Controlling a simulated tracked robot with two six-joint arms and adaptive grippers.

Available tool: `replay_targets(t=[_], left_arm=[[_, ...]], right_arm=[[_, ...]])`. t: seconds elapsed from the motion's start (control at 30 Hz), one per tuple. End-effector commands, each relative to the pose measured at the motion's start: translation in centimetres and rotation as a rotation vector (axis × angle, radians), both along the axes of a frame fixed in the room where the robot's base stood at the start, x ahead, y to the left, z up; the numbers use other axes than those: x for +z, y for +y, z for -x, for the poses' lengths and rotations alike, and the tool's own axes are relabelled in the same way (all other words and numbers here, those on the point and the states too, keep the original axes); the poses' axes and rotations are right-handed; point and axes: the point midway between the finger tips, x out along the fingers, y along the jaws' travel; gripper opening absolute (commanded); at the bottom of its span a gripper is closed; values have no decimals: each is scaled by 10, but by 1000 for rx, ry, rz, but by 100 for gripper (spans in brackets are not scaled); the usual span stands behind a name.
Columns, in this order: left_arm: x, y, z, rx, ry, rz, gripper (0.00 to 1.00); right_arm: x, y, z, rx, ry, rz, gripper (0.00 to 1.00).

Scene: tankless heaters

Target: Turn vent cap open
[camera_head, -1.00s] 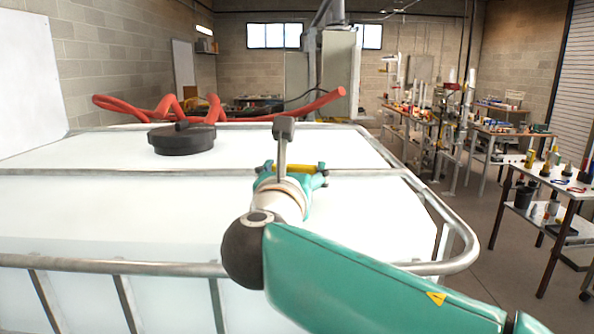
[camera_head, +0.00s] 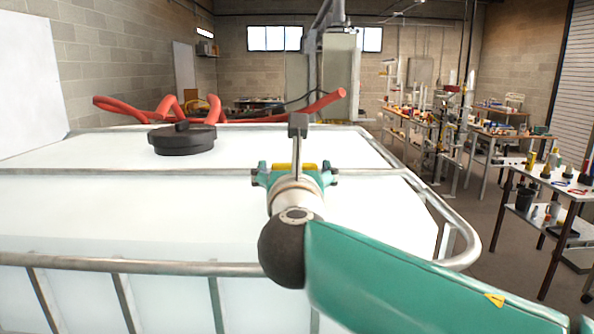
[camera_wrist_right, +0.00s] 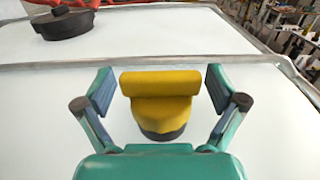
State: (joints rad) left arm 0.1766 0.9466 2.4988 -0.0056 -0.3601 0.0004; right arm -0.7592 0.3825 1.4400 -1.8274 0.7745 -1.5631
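A yellow cap (camera_wrist_right: 160,95) with a thick crossbar and dark round base is on the white tank top in the right wrist view. In the head view its yellow top (camera_head: 307,167) shows just beyond my right gripper (camera_head: 295,176). In the right wrist view my right gripper (camera_wrist_right: 160,88) is open, with one finger on each side of the cap and a visible gap on both sides. The crossbar runs across from finger to finger. A larger black round lid (camera_head: 182,141) with a raised grip sits farther back left. My left gripper is not in view.
The white tank (camera_head: 110,215) has metal frame bars (camera_head: 120,264) along its front, middle and right edge. A red hose (camera_head: 260,117) lies along the back. Workbenches (camera_head: 545,180) with small items stand right. The tank top around the cap is mostly clear.

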Motion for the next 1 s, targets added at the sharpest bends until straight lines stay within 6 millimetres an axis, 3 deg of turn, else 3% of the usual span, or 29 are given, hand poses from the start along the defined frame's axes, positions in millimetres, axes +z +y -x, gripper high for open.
replay_targets(t=[0.47, 1.0], left_arm=[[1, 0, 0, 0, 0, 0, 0], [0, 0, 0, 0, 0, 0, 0]], right_arm=[[1, 0, 9, 0, -1, 0, 100], [0, -1, 104, 2, -1, -1, 100]])
